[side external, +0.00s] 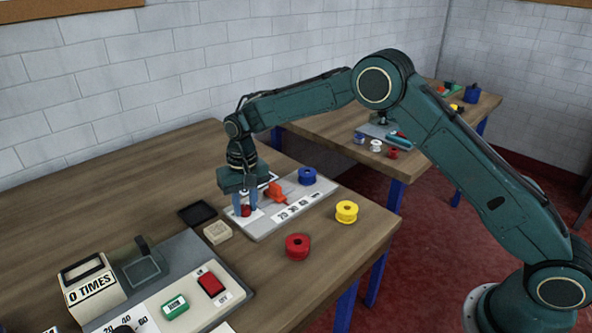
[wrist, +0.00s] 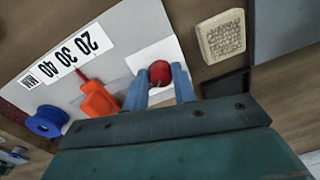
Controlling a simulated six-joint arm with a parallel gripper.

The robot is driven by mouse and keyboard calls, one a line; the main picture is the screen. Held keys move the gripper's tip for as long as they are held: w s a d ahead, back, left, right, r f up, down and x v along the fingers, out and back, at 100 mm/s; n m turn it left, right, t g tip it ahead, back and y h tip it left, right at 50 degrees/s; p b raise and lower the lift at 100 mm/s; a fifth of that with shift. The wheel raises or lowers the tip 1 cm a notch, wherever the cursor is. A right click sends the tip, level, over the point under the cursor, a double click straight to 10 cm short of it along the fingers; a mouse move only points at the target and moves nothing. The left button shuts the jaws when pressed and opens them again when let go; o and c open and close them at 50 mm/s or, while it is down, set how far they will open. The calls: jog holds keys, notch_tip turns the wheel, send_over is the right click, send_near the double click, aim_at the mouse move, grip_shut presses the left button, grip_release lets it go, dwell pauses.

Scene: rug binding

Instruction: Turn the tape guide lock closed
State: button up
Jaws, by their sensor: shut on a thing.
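A round red knob (wrist: 159,71) sits on a white square plate at one end of a grey board (side external: 268,222); it is probably the tape guide lock. My gripper (side external: 245,207) points down with its blue fingers on both sides of the knob, shut on it. The knob shows partly between the fingers in the side view. An orange pointer-like piece (side external: 275,192), probably the tape guide, lies beside my gripper on the same board; it also shows in the wrist view (wrist: 99,100). A printed scale (side external: 294,207) reads 20 30 40 MM. The knob's closed mark cannot be made out.
A blue spool (side external: 307,176) is at the board's far end. A yellow spool (side external: 346,212) and a red spool (side external: 297,246) stand on the table in front. A beige stamped block (side external: 217,232) and a black tray (side external: 198,213) lie close left of my gripper. A counter panel (side external: 180,262) is front left.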

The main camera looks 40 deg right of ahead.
aim_at(247, 206)
jog(key=shift+r, duration=0.1)
jog(key=o, duration=1)
jog(key=shift+d+r, duration=0.15)
jog(key=shift+r, duration=3.3)
jog(key=shift+d+r, duration=0.15)
jog(key=shift+r, duration=3.3)
